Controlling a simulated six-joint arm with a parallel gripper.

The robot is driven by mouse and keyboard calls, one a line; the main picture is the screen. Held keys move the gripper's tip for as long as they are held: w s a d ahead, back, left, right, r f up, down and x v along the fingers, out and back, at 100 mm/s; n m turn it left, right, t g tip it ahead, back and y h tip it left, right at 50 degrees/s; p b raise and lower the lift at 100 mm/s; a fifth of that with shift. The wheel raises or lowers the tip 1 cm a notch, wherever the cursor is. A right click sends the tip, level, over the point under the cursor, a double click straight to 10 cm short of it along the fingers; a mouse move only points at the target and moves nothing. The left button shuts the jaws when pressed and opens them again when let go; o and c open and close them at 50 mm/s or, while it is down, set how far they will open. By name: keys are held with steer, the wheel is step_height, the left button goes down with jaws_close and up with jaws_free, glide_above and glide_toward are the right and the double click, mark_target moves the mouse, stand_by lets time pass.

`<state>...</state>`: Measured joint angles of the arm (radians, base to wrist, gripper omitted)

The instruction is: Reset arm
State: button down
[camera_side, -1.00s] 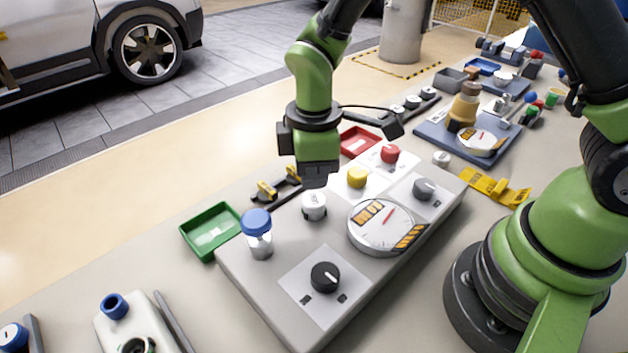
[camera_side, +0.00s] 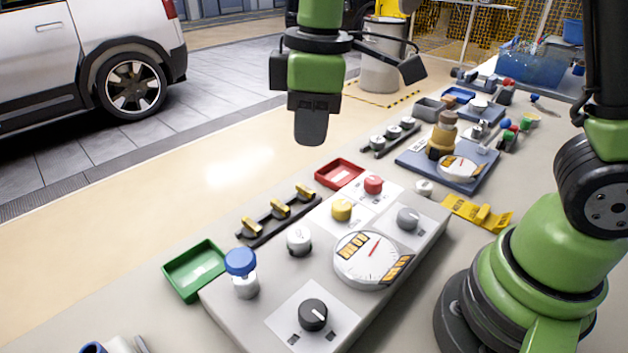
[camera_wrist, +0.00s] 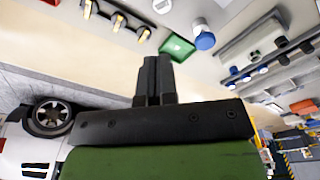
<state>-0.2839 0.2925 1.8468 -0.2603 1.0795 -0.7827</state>
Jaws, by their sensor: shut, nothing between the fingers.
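My gripper (camera_side: 310,128) hangs high above the bench in the side view, its fingers shut with nothing held. It is well clear of the grey control panel (camera_side: 228,302), above and behind it in the picture.
A green tray (camera_side: 194,270) and a red tray (camera_side: 339,173) lie beside the panel, with a black rack of brass-coloured parts (camera_side: 280,212) between them. A blue plate (camera_side: 412,157) with a brass valve-like part stands farther back. The air around my gripper is free.

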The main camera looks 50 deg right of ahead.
steer(key=s+d+r+m+t, duration=0.3)
steer(key=s+m, duration=0.3)
steer(key=s, duration=0.1)
steer(key=s+d+r+m+t+y, duration=0.1)
steer(key=s+d+r+m+t, duration=0.2)
steer(key=s+m, duration=0.3)
steer(key=shift+s+r+m, duration=0.4)
steer(key=shift+s+r, duration=0.05)
steer(key=shift+r, duration=0.3)
stand_by(0.5)
